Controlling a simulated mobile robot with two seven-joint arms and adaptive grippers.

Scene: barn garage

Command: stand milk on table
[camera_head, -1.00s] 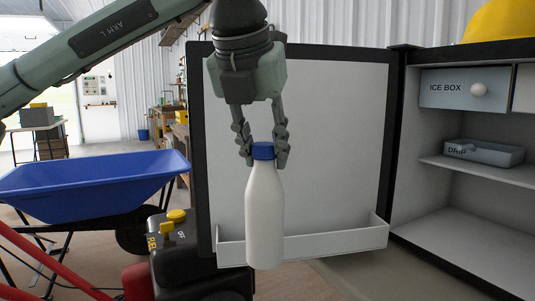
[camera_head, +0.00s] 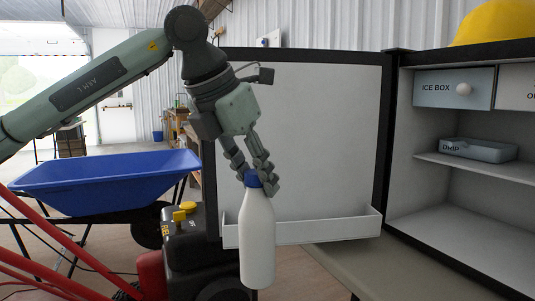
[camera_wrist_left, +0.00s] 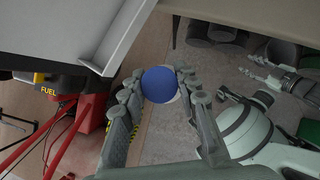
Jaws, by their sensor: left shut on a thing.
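The milk is a white bottle with a blue cap (camera_head: 257,240). My left gripper (camera_head: 260,182) is shut on its cap end, and the bottle hangs nearly upright in the air in front of the open fridge door. The blue cap (camera_wrist_left: 159,85) sits between the left fingers in the left wrist view. A beige table top (camera_head: 375,272) shows at the lower right, below the fridge shelves, and the bottle is left of it. My right gripper (camera_wrist_left: 254,67) shows at the right of the left wrist view, empty, its fingers apart.
The fridge door (camera_head: 310,130) with its white bin (camera_head: 310,229) stands open behind the bottle. The fridge's shelves (camera_head: 475,170) are at the right. A blue wheelbarrow (camera_head: 100,185) and a red and black machine (camera_head: 190,250) stand at the left. The visible table part is bare.

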